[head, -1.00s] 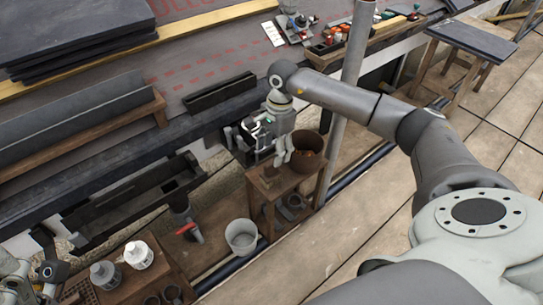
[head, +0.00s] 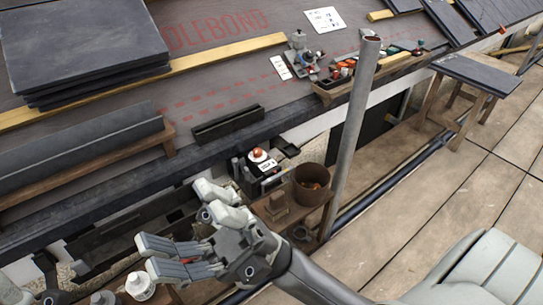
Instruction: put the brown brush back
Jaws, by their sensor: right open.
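My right gripper (head: 175,225) is open and empty in the lower middle of the head view, its fingers spread and pointing left. It is in front of the wooden stand and hides part of it. No brown brush can be made out for certain. A small brown block-like thing (head: 277,206) lies on the wooden stand (head: 298,218), right of the gripper and apart from it; I cannot tell if it is the brush. A brown bucket (head: 311,186) stands beside it. Part of my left gripper (head: 50,298) shows at the bottom left edge; its jaws are unclear.
A grey metal pole (head: 354,125) rises right of the bucket. A white bottle (head: 140,286) stands below my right fingers. Slates (head: 85,40) are stacked on the roof at upper left. A tool tray (head: 340,90) sits by the eave.

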